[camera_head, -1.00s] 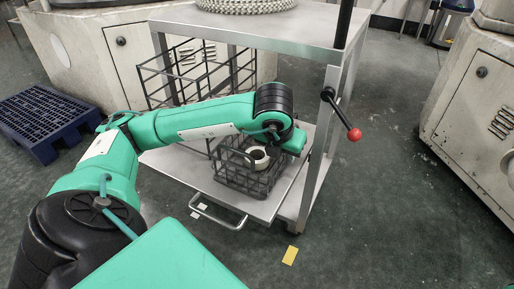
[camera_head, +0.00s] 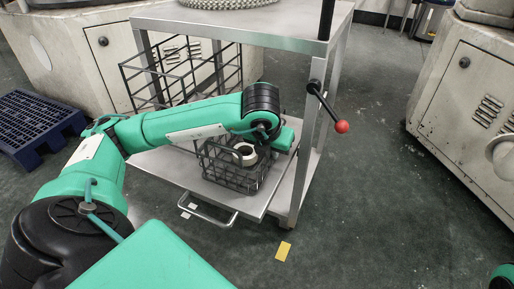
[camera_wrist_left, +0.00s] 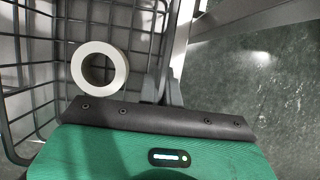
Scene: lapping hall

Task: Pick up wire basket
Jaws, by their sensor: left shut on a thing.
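The small dark wire basket (camera_head: 232,178) is at the lower shelf of the steel cart, near its front right corner. A white ring (camera_head: 246,154) lies in it. The ring also shows inside the basket's wire wall (camera_wrist_left: 30,75) in the left wrist view (camera_wrist_left: 100,68). My left gripper (camera_wrist_left: 162,90) is shut on the basket's wire at its right side. In the head view my left wrist hides the fingers and part of the basket's rim. I cannot tell whether the basket is clear of the shelf.
The cart's lower shelf (camera_head: 160,166) is below its top plate (camera_head: 230,22), with a post close to my left wrist. A red-knobbed lever (camera_head: 341,127) sticks out right. A taller wire rack (camera_head: 130,85) stands behind. A blue pallet (camera_head: 38,120) is left. Floor is open right.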

